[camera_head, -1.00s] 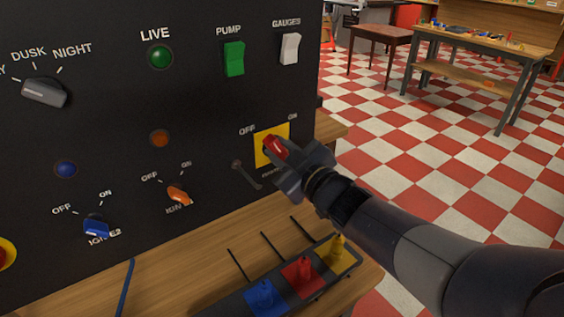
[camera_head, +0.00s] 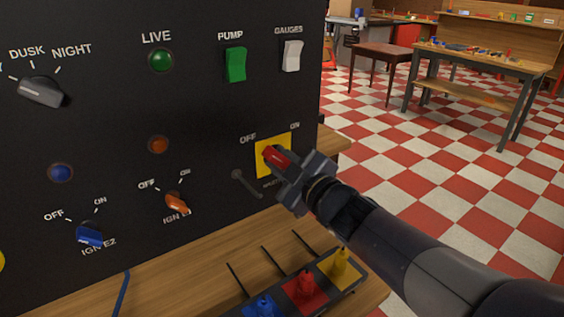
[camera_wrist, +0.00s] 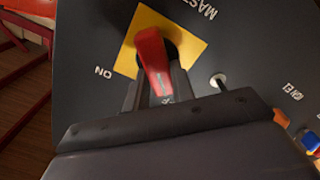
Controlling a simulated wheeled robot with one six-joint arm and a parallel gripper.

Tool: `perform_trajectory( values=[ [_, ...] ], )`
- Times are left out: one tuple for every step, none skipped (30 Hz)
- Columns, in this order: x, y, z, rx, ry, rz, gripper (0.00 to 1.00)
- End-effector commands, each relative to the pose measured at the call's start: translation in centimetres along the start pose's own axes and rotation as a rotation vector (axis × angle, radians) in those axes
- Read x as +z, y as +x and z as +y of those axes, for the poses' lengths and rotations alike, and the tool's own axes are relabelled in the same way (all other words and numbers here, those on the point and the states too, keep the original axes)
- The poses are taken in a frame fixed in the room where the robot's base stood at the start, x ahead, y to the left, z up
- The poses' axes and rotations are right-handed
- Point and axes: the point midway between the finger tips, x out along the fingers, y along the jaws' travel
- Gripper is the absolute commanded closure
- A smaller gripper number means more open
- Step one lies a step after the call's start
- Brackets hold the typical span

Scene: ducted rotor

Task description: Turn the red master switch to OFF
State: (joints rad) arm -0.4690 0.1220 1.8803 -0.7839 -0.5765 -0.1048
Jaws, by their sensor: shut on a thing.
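The red master switch (camera_head: 276,156) sits on a yellow square plate (camera_head: 263,170) at the lower right of the black panel. OFF is printed at the plate's upper left and ON at its upper right. In the head view the red handle points to the upper left, toward OFF. My gripper (camera_head: 286,165) is shut on the handle, with its dark jaws on both sides. In the wrist view the red handle (camera_wrist: 152,55) runs from the yellow plate (camera_wrist: 190,48) down between the jaws (camera_wrist: 155,95). The switch's base is partly hidden.
A small grey lever (camera_head: 243,183) stands close left of the yellow plate. Orange (camera_head: 176,203) and blue (camera_head: 89,233) ignition knobs are further left. A tray (camera_head: 322,296) with blue, red and yellow pieces lies on the wooden bench below my arm. Checkered floor is open at right.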

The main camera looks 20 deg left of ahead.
Motion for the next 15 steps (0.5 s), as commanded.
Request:
perform_trajectory(
  values=[
    [0.06, 0.0, -0.06, -0.002, -0.002, -0.002, 0.75],
    [0.06, 0.0, -0.06, -0.002, -0.002, -0.001, 0.72],
    [0.05, 0.0, -0.06, -0.001, -0.002, -0.001, 0.69],
    [0.05, 0.0, -0.05, -0.001, -0.002, -0.001, 0.67],
    [0.05, 0.0, -0.05, -0.001, -0.001, -0.001, 0.64],
    [0.04, 0.0, -0.05, -0.001, -0.001, -0.001, 0.61],
    [0.04, 0.0, -0.04, -0.001, -0.001, -0.001, 0.58],
    [0.03, 0.0, -0.04, -0.001, -0.001, -0.001, 0.56],
    [0.03, 0.0, -0.03, -0.001, -0.001, -0.001, 0.55],
    [0.03, 0.0, -0.03, -0.001, 0.0, -0.001, 0.55],
    [0.02, 0.0, -0.03, -0.001, 0.0, 0.0, 0.55],
    [0.02, 0.0, -0.03, -0.001, 0.0, 0.0, 0.55],
    [0.02, 0.0, -0.02, 0.0, 0.0, 0.0, 0.55],
    [0.02, 0.0, -0.02, 0.0, 0.0, 0.0, 0.55],
    [0.01, -0.03, -0.01, 0.0, 0.0, 0.0, 0.55]
  ],
)
